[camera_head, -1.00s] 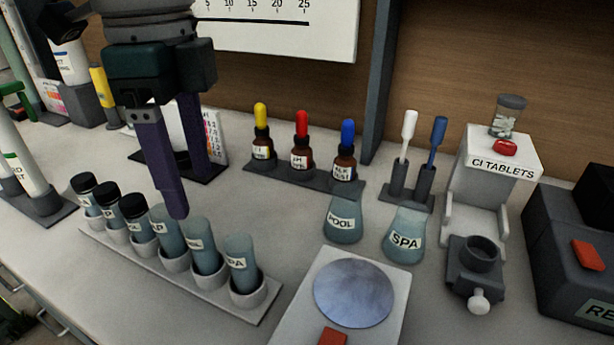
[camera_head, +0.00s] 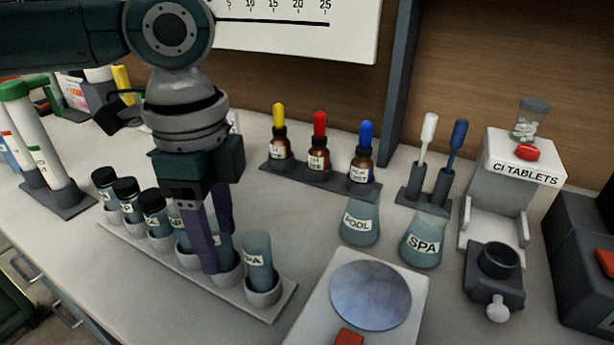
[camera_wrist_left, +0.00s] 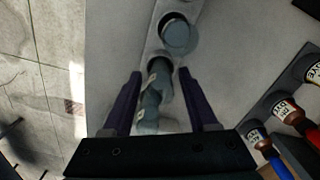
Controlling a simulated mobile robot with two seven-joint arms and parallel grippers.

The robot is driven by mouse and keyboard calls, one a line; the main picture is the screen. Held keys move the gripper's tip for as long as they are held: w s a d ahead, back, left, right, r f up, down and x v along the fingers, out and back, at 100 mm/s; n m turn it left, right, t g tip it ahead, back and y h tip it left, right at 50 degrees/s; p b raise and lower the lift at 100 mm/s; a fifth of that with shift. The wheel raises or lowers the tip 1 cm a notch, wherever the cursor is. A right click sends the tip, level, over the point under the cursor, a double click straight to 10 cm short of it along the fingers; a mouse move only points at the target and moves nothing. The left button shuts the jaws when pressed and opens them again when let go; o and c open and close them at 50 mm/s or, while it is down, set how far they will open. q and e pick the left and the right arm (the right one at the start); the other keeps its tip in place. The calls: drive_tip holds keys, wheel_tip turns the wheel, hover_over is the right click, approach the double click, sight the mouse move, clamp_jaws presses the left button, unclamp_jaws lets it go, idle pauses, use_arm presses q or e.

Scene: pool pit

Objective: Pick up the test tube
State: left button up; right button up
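A white rack (camera_head: 150,252) holds a row of test tubes. The black-capped test tubes (camera_head: 126,190) stand at its left part, and uncapped blue-grey ones at its right part. The end test tube (camera_head: 259,258), labelled SPA, stands upright in its cup. My left gripper (camera_head: 219,251) points down over the uncapped tubes, fingers apart. In the left wrist view, my left gripper (camera_wrist_left: 160,72) has a blue-grey test tube (camera_wrist_left: 160,80) between its fingers, with gaps at both sides. The fingers partly hide the uncapped tubes in the head view. My right gripper is in neither view.
Dropper bottles (camera_head: 319,155) stand behind, near the POOL flask (camera_head: 360,220) and SPA flask (camera_head: 424,238). A scale (camera_head: 370,294) lies right of the rack. Tall white tubes (camera_head: 38,150) stand at left. Bare counter lies in front of the rack.

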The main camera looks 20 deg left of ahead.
use_arm(q)
clamp_jaws()
drive_tip(key=shift+r, duration=0.1)
idle(0.4)
wheel_tip(320, 180, up, 20)
drive_tip(key=p, duration=0.2)
idle(0.4)
